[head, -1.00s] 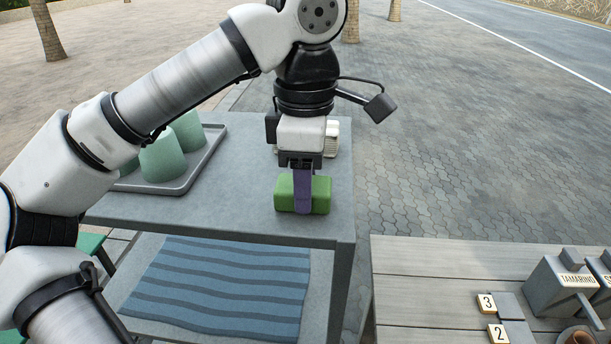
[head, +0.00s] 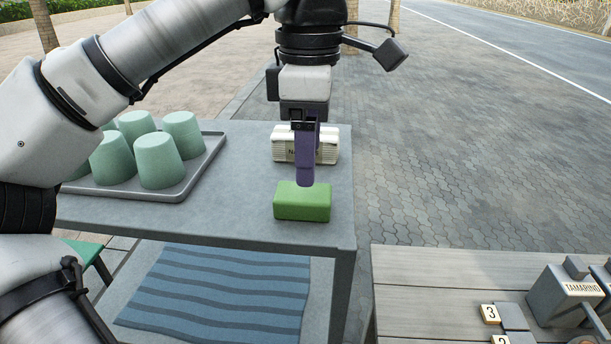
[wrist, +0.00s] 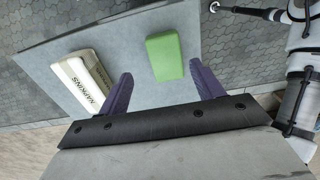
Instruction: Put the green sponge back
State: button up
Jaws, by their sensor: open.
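The green sponge (head: 302,203) is a block lying flat on the grey table (head: 230,215), near its right front corner. It also shows in the wrist view (wrist: 164,57), beyond and between my two purple fingers. My gripper (head: 305,178) is above the sponge, open and empty. In the wrist view the fingers (wrist: 160,80) stand wide apart with the sponge clear of both.
A white napkin box (head: 325,146) stands behind the sponge. A grey tray (head: 200,178) with several upside-down green cups (head: 160,163) is on the table's left.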

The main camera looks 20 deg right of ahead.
notch_tip(320, 180, up, 8)
jog(key=p, duration=0.5)
